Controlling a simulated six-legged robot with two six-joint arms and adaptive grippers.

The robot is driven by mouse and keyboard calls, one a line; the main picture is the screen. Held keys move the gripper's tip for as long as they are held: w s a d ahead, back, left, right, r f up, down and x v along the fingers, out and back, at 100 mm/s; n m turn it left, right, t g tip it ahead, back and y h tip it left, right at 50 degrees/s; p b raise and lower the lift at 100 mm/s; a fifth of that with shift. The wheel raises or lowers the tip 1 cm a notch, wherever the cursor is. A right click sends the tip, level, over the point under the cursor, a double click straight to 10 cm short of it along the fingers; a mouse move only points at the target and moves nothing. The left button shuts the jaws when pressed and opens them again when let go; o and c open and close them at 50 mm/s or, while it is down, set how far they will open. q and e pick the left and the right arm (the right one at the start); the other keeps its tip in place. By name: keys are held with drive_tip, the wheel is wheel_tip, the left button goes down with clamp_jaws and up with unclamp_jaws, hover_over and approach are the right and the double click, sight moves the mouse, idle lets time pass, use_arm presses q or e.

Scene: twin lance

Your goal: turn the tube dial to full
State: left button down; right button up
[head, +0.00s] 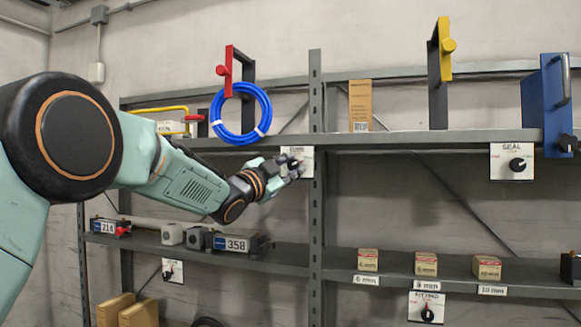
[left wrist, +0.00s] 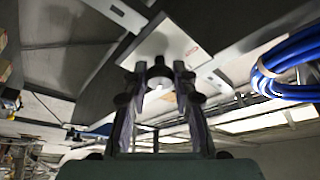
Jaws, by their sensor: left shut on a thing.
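A white dial plate (head: 306,152) hangs on the front of the upper shelf, beside the grey upright. Its label is too small and covered to read, so I cannot confirm that it is the tube dial. My left gripper (head: 294,166) reaches it from the left and is shut on its dark knob. In the left wrist view the plate (left wrist: 172,42) lies beyond my left gripper (left wrist: 160,78), and the dark knob (left wrist: 159,70) sits between the fingertips. The knob's setting is hidden. My right gripper is not in view.
A blue tube coil (head: 217,118) hangs just above my left forearm; it shows at right in the wrist view (left wrist: 290,65). Other dials are SEAL (head: 517,165), FITTING (head: 427,309) and one lower left (head: 172,270). The lower shelf (head: 345,262) holds small boxes.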

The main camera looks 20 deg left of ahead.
idle(0.5)
use_arm(q)
drive_tip(key=c, duration=1.5)
unclamp_jaws()
drive_tip(key=o, duration=0.4)
drive_tip(key=shift+s+d+r, duration=0.1)
drive_tip(key=shift+s+r, duration=0.05)
drive_tip(key=shift+s, duration=0.15)
drive_tip(key=shift+o, duration=0.2)
drive_tip(key=shift+w, duration=0.15)
drive_tip(key=shift+s+a+f, duration=0.2)
drive_tip(key=shift+a+f, duration=0.05)
drive_tip(key=v, duration=1.1)
drive_tip(key=shift+s, duration=0.35)
